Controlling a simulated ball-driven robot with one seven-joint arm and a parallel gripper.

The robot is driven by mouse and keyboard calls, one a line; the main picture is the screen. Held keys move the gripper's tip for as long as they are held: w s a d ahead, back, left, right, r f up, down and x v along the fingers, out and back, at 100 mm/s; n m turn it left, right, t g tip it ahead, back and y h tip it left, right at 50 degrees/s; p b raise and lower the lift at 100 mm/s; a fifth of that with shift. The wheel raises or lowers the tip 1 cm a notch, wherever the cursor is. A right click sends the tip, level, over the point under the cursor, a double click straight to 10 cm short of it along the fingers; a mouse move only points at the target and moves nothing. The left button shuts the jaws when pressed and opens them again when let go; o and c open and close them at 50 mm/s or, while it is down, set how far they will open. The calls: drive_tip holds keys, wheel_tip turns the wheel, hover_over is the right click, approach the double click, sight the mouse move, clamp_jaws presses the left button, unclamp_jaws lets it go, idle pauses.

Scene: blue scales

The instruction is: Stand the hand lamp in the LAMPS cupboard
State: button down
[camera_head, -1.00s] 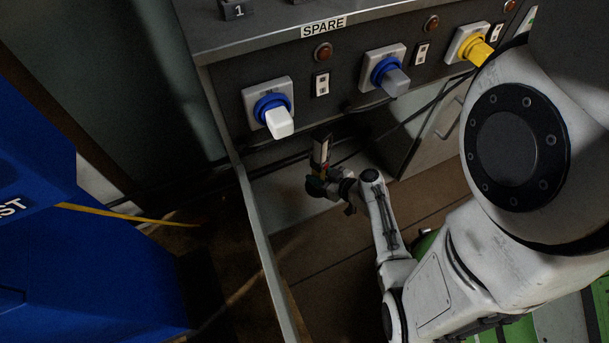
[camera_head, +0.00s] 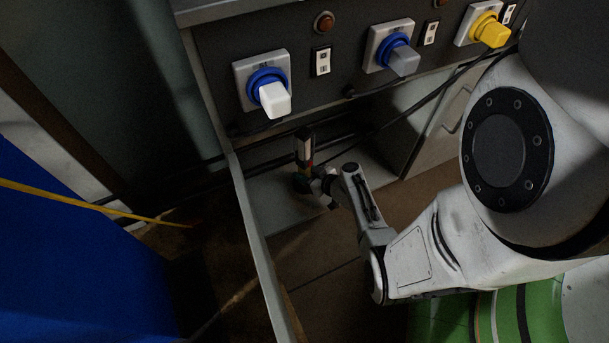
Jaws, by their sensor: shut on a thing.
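My gripper (camera_head: 311,181) is small and dark in the shadow under the front panel. It is shut on the hand lamp (camera_head: 304,147), a slim, dark, upright body with a pale strip and a little red near its lower end. The lamp stands in front of a pale, low surface (camera_head: 275,197) in the recess below the panel. I cannot tell whether its base touches that surface. My fingers and wrist hide its lower end. No LAMPS label is readable, so I cannot tell whether this recess is the named cupboard.
Above the recess, the dark panel (camera_head: 218,60) carries a white plug (camera_head: 275,100), a grey plug (camera_head: 404,62) and a yellow plug (camera_head: 493,34). Dark cables cross behind the lamp. A thin upright side edge (camera_head: 256,232) stands left. A blue cabinet (camera_head: 70,260) fills the lower left.

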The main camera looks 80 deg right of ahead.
drive_tip(key=c, duration=0.6)
unclamp_jaws()
drive_tip(key=shift+c, duration=0.2)
drive_tip(key=p+v, duration=0.4)
drive_tip(key=v, duration=0.8)
drive_tip(key=w+a+r+n+g+y, duration=0.25)
drive_tip(key=w+a+y, duration=0.2)
drive_tip(key=a, duration=0.35)
drive_tip(key=w+a+r+n+g+y, duration=0.2)
drive_tip(key=w+a+n+y, duration=0.25)
drive_tip(key=a, duration=0.35)
drive_tip(key=s+a+r+m+g+h, duration=0.1)
drive_tip(key=s+a+r+g, duration=0.1)
drive_tip(key=r, duration=0.4)
drive_tip(key=s+a+r+m+g+h, duration=0.1)
drive_tip(key=s+a+r+g+h, duration=0.1)
drive_tip(key=s+a+r+g, duration=0.1)
wheel_tip(320, 180, up, 3)
drive_tip(key=a+g, duration=0.1)
drive_tip(key=a, duration=0.1)
drive_tip(key=shift+a+r+g, duration=0.2)
drive_tip(key=shift+a+g, duration=0.1)
drive_tip(key=shift+g, duration=0.05)
